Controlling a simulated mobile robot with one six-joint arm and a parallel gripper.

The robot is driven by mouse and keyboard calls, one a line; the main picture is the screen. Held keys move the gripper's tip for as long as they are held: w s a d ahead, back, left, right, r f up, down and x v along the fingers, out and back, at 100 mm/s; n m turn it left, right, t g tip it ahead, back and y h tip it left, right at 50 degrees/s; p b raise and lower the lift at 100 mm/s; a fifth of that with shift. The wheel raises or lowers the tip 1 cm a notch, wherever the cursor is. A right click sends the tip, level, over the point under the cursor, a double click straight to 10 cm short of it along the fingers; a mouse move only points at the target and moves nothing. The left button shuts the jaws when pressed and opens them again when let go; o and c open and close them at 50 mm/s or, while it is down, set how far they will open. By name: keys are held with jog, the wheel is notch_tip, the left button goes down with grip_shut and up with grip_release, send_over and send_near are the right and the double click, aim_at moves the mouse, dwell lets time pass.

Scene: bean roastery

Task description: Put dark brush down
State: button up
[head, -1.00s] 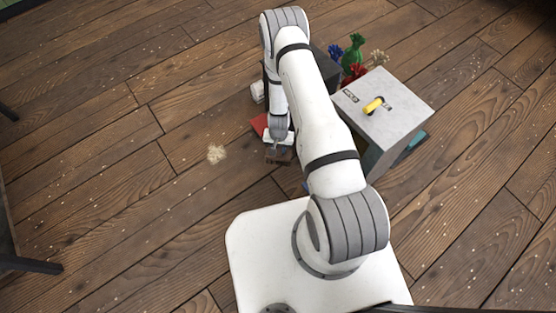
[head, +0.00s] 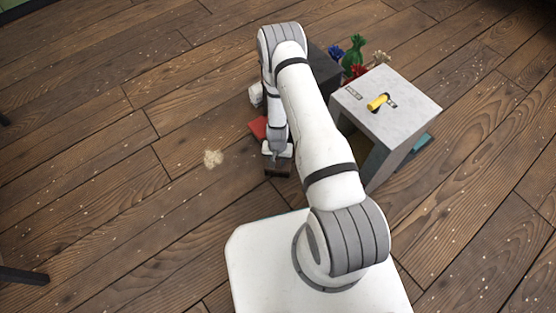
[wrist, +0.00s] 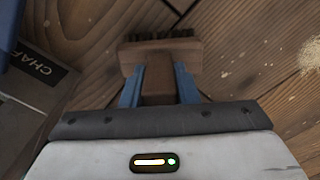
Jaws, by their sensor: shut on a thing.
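The dark brush (wrist: 160,57) has a brown wooden head with dark bristles along its far edge. In the wrist view, its handle lies between the two blue fingers of my gripper (wrist: 160,88), which is shut on it. In the head view, the brush (head: 278,169) shows as a small brown block just below my gripper (head: 278,157), low over the floor. I cannot tell whether the brush touches the floorboards. The fingers are mostly hidden in the head view.
A pale chaff pile (head: 213,158) lies on the floor to the left. A grey cabinet (head: 405,105) with a yellow handle stands right of my arm. A dark box (wrist: 30,95) marked "CHAF" is close at left in the wrist view. A red item (head: 258,128) lies behind my gripper. Left floor is mostly clear.

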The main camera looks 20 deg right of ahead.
jog(key=o, duration=0.9)
notch_tip(320, 180, up, 13)
jog(key=p, duration=1.2)
jog(key=shift+f, duration=0.15)
notch_tip(320, 180, up, 33)
jog(key=w+a+n, duration=0.1)
jog(key=n, duration=0.1)
jog(key=s+r+n, duration=0.1)
jog(key=s+r, duration=0.5)
jog(key=s+d+r, duration=0.1)
jog(key=s+r, duration=0.6)
jog(key=s+r+n+t, duration=0.1)
jog(key=s+r, duration=0.6)
jog(key=shift+s+d+r+n, duration=0.1)
jog(key=shift+s+d+n, duration=0.05)
jog(key=shift+d+n, duration=0.15)
